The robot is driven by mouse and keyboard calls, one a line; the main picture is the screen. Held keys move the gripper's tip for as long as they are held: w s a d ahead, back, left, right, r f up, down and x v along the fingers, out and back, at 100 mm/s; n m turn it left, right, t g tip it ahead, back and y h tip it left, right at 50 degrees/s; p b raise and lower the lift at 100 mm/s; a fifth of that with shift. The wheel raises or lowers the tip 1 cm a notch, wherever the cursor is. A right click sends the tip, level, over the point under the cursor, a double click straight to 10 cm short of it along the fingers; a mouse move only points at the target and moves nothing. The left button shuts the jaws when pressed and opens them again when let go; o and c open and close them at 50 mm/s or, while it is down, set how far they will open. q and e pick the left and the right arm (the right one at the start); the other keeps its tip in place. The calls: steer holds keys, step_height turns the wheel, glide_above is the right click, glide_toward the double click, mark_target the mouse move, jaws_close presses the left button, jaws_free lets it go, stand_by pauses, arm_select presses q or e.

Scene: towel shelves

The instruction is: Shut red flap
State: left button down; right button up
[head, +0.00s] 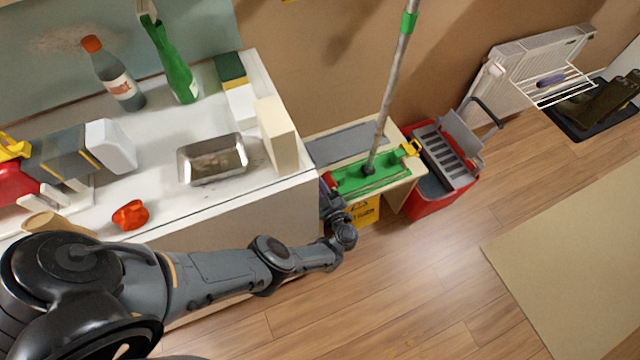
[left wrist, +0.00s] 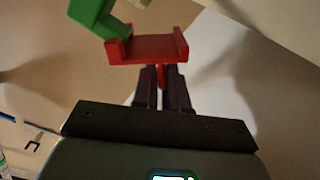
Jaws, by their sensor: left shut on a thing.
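The green mop head (head: 368,176) lies on a low cream bench, with its grey pole rising from it. The red flap (head: 327,186) is at its left end, mostly hidden by my gripper in the head view. A yellow flap (head: 412,148) is at the right end. In the left wrist view, the red flap (left wrist: 148,48) is a wide channel-shaped piece touching a green part (left wrist: 98,15). My left gripper (left wrist: 162,78) is shut on a thin red stem below that channel. It is partly hidden by my arm in the head view (head: 327,190). My right gripper is not in view.
A white counter (head: 160,190) with bottles, a metal tray (head: 213,160) and a red crumpled object (head: 130,214) stands left of the bench. A red bucket (head: 436,190) with a grey wringer is close on the right. A yellow sign (head: 364,213) is below. Open wood floor lies in front.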

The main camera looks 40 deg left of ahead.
arm_select(q)
steer(key=n, duration=0.1)
steer(key=f+n, duration=0.1)
steer(key=shift+s+f+n, duration=0.1)
steer(key=shift+f+n, duration=0.2)
steer(key=shift+n, duration=0.1)
steer(key=shift+f+n+b, duration=0.55)
steer(key=shift+n+b, duration=0.1)
steer(key=shift+n, duration=0.65)
steer(key=c, duration=1.2)
jaws_free()
steer(key=shift+c, duration=0.2)
steer(key=shift+d, duration=0.1)
